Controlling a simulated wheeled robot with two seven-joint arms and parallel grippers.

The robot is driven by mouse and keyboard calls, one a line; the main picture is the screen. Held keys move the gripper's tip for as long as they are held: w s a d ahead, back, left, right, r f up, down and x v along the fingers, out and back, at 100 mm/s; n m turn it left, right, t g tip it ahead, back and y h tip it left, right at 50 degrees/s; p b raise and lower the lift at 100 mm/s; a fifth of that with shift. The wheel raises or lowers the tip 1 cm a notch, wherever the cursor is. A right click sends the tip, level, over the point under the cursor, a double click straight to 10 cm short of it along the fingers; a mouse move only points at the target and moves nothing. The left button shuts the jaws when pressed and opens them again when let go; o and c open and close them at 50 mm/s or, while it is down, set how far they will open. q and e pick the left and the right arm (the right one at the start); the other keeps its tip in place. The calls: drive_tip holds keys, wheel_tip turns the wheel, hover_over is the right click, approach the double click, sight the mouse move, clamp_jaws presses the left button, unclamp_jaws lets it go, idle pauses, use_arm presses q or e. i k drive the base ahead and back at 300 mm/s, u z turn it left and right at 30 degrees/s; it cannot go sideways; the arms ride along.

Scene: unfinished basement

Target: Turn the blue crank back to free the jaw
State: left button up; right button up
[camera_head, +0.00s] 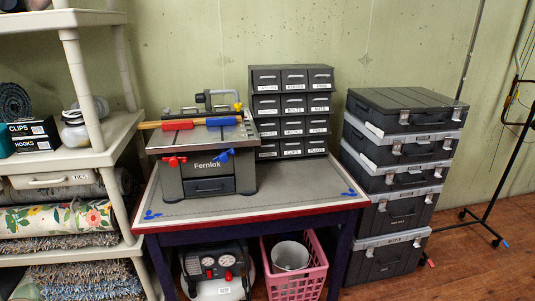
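A grey bench machine (208,188) marked "Fernlok" stands on the left part of the workbench. A small blue crank (223,156) is on the right of its front face, just under the top. A similar red crank (175,161) is on the left of that face. On the machine's top, a red piece (178,125) and a blue piece (222,121) lie in line along a wooden strip (150,125). I cannot tell which part is the jaw or whether it grips anything. Neither of my grippers is in view.
The workbench top (290,203) is clear to the machine's right. A labelled drawer cabinet (292,105) stands behind it. Stacked grey cases (400,175) stand to the right, shelves (110,135) to the left. A compressor (217,270) and pink basket (300,284) are underneath.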

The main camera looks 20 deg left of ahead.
sight(223, 157)
drive_tip(key=z, duration=0.3)
drive_tip(key=i, duration=1)
drive_tip(key=u, duration=0.2)
